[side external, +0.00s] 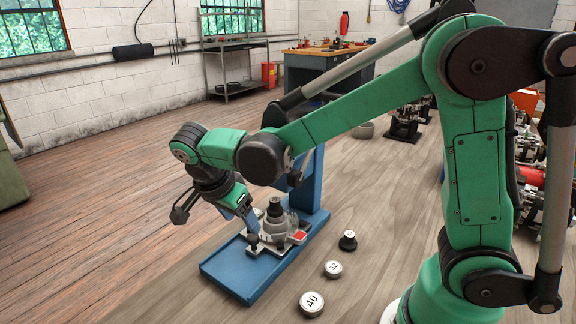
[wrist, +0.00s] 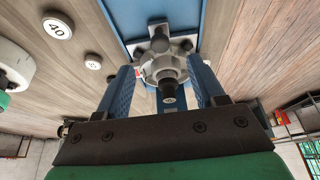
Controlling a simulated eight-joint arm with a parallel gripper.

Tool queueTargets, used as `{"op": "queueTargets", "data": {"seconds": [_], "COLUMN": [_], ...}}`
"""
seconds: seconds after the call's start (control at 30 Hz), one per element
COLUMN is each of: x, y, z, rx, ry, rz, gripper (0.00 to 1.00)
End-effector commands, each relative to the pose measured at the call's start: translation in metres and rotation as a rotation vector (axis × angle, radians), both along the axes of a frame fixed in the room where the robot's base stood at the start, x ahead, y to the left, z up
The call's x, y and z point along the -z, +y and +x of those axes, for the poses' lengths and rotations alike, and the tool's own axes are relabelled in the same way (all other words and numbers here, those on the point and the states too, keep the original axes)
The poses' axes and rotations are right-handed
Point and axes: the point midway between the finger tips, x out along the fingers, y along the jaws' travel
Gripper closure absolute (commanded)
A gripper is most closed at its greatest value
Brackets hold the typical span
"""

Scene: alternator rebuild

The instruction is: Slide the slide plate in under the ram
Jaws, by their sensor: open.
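The slide plate (side external: 262,250), a pale flat plate with a red patch, lies on the blue base of the press (side external: 232,274). A grey finned housing (side external: 277,224) with a black cylinder on top (side external: 275,207) stands on it. My gripper (side external: 250,232) points down at the plate's near left side. In the wrist view, its two blue fingers (wrist: 164,82) are apart, and the housing (wrist: 160,62) shows between and beyond them. I cannot tell whether a finger touches the plate. The ram is largely hidden behind my arm in the side view.
The blue press column (side external: 312,185) rises behind the housing. Round weights marked 40 (side external: 312,303) and 32 (side external: 333,269) and a small black-based piece (side external: 348,241) stand on the bench right of the base. Bare wood lies left of the base.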

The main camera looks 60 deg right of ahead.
Motion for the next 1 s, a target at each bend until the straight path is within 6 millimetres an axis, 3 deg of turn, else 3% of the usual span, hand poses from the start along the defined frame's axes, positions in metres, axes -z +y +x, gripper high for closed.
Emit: {"op": "queueTargets", "data": {"seconds": [0.43, 0.8, 0.83, 1.0], "x": [0.044, 0.051, 0.051, 0.051], "y": [-0.018, -0.021, -0.021, -0.021], "z": [0.0, 0.0, 0.0, 0.0], "rx": [0.021, 0.018, 0.018, 0.018], "ry": [-0.009, -0.009, -0.009, -0.009], "rz": [-0.004, -0.003, -0.003, -0.003], "gripper": [0.38, 0.38, 0.4, 0.89]}}
